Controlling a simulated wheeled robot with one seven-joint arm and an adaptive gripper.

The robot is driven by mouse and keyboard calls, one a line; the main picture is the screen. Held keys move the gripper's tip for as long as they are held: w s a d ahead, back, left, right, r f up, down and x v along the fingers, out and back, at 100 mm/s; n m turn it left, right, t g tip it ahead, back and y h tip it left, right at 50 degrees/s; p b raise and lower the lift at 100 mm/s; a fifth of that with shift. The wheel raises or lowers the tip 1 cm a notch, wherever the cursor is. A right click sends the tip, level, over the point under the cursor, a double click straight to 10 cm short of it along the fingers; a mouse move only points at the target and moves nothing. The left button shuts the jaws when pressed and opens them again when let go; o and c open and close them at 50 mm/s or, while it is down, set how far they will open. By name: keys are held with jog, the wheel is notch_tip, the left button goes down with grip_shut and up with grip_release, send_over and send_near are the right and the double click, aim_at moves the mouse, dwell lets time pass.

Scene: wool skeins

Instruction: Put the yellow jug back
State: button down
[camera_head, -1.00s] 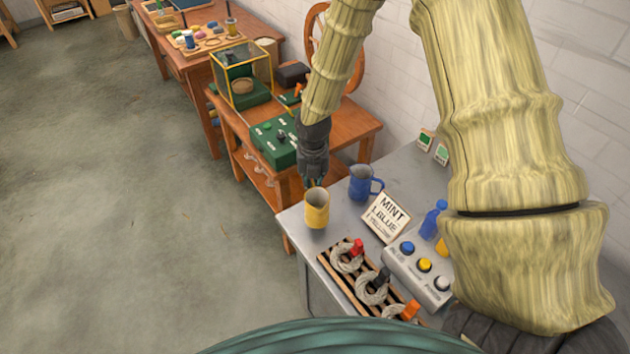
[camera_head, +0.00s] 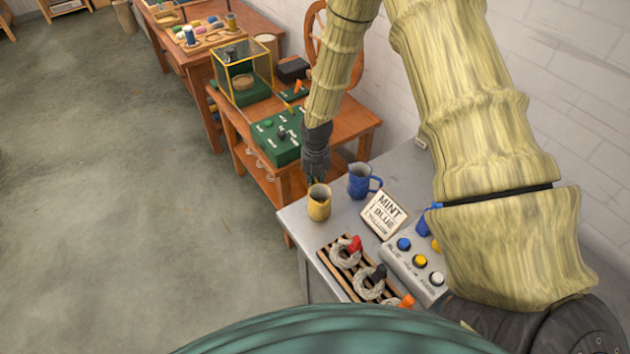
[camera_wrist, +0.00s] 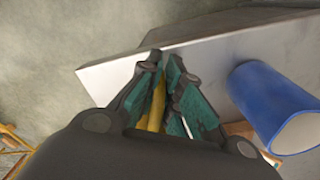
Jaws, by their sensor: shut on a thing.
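The yellow jug (camera_head: 319,204) is upright at the far left corner of the grey metal table (camera_head: 292,222). My gripper (camera_head: 315,179) reaches down to the jug's far side. In the wrist view my gripper (camera_wrist: 166,92) has its green-lined fingers closed around a narrow yellow part of the jug (camera_wrist: 157,106). The fingers hide most of the jug there. I cannot tell whether the jug's base touches the table. The blue jug (camera_head: 359,181) stands just right of it, apart; it also shows in the wrist view (camera_wrist: 268,100).
A sign reading MINT, BLUE (camera_head: 384,214) stands right of the jugs. A wooden rack (camera_head: 326,263) with pale skeins and a grey box with coloured buttons (camera_head: 413,270) are nearer. A wooden table (camera_head: 350,130) with green devices stands behind.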

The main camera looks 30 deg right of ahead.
jog(key=c, duration=1.6)
grip_release()
jog(key=shift+r, duration=0.1)
jog(key=shift+d+r+b, duration=0.1)
jog(key=shift+r+b, duration=2)
jog(key=shift+r, duration=3.8)
